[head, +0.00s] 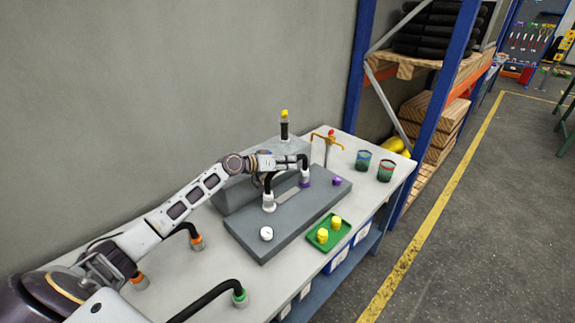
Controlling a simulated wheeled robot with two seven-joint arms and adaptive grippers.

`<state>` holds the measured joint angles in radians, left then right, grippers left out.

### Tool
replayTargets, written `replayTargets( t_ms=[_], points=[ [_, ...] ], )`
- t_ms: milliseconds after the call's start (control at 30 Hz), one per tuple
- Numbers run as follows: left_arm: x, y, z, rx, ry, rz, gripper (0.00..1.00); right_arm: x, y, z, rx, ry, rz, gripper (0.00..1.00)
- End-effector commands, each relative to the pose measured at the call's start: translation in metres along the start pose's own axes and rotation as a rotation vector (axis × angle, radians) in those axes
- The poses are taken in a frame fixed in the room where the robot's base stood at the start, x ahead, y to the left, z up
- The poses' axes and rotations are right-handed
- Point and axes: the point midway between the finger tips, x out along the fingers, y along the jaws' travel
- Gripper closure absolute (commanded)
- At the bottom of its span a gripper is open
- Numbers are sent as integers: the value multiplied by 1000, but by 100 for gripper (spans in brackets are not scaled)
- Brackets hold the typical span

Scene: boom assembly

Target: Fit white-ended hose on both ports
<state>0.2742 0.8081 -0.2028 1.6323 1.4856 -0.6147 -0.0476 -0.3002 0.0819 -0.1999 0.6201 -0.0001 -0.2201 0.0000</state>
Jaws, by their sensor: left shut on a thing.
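My left gripper (289,162), on the arm from the left, is shut on the black white-ended hose near its top. One white end (268,204) of the hose is low over the grey block (258,246), upright. The other white end (305,174) is at a purple-collared port (304,184). I cannot tell whether either end is fully seated. The gripper and wrist hide part of the hose's arch and the block behind it. My right gripper is not in view.
A white round piece (266,233) and a purple piece (337,181) sit on the block. A green tray (317,243) holds yellow pieces. Orange-ended (197,242) and green-ended (240,297) hoses are at the left and front.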

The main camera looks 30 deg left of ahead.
Motion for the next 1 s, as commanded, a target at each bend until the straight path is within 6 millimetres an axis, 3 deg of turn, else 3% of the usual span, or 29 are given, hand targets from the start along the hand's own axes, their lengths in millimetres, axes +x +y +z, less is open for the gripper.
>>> replayTargets(
  t_ms=[1000],
  points=[
    [2,-3,4,0,3,1,100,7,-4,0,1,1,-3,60]
  ],
)
